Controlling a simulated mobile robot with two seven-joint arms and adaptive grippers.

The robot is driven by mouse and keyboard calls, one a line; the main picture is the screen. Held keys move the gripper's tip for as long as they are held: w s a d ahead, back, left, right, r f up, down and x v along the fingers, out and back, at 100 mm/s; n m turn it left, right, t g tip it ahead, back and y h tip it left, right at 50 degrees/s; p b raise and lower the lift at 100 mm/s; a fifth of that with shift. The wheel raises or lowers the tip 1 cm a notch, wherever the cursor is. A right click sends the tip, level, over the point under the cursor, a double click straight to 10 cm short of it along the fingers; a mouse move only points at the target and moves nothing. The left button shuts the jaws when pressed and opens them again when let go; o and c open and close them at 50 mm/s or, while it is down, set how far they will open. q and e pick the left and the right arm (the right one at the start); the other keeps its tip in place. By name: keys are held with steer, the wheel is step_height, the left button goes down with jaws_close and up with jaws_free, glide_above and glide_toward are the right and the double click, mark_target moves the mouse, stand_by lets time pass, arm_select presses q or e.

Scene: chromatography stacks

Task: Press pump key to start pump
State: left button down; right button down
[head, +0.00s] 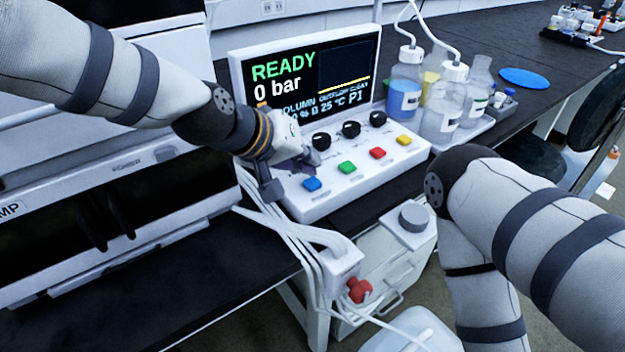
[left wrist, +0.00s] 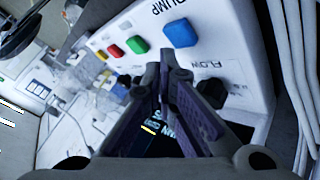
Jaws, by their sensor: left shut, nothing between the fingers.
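The blue key (head: 312,184) is at the left end of a row of coloured keys on the white control console (head: 345,190). In the left wrist view the blue key (left wrist: 180,33) has a label beside it reading PUMP. My left gripper (head: 304,166) is over the console's left part, close to the blue key and the leftmost black knob. Its fingers (left wrist: 165,58) are shut with nothing between them, and their tips appear just short of the blue key. I cannot tell whether they touch the panel. The screen (head: 310,80) reads READY and 0 bar. My right gripper is not in view.
Green (head: 346,167), red (head: 377,153) and yellow (head: 404,140) keys continue the row, with black knobs (head: 351,129) behind. Bottles with tubing (head: 405,90) stand in a tray to the right. White cables (head: 275,225) hang at the console's left.

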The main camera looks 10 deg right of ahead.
mark_target(308, 180)
arm_select(q)
steer(key=shift+f, duration=0.1)
steer(key=shift+f, duration=0.35)
steer(key=shift+f, duration=0.55)
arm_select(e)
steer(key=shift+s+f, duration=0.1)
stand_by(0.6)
arm_select(q)
steer(key=shift+r, duration=0.15)
steer(key=shift+r+p, duration=0.35)
steer(key=shift+r, duration=0.5)
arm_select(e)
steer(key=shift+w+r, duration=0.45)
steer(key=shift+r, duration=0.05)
